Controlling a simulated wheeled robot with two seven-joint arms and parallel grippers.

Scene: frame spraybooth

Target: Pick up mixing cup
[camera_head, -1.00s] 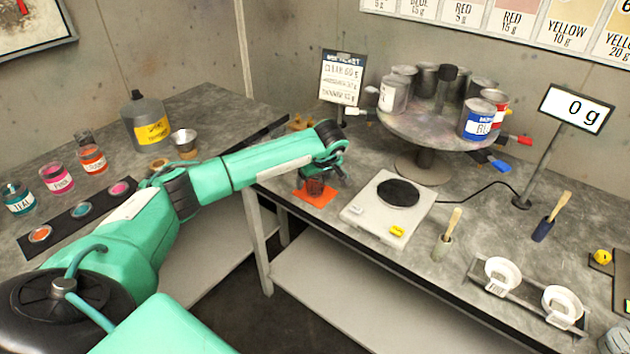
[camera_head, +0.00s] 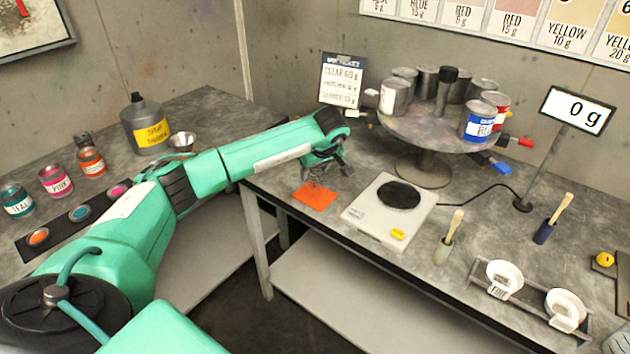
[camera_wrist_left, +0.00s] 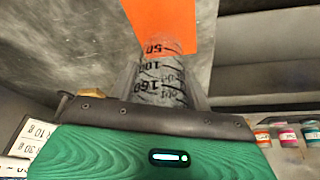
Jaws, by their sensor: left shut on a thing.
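The mixing cup (camera_wrist_left: 162,75) is clear with black graduation marks. In the left wrist view it sits between the fingers of my left gripper (camera_wrist_left: 165,85). In the head view my left gripper (camera_head: 322,172) is above the orange mat (camera_head: 315,196), shut on the cup. The cup is small and hard to make out there, and appears lifted off the mat. The orange mat also shows in the left wrist view (camera_wrist_left: 190,22), beyond the cup. My right gripper is not in view.
A scale (camera_head: 388,212) with a black plate lies just right of the mat. A turntable (camera_head: 422,135) with several cans stands behind it. A recipe stand (camera_head: 341,80) is at the back. A display (camera_head: 577,109) reads 0 g. Two white strainers (camera_head: 503,275) sit at the front right.

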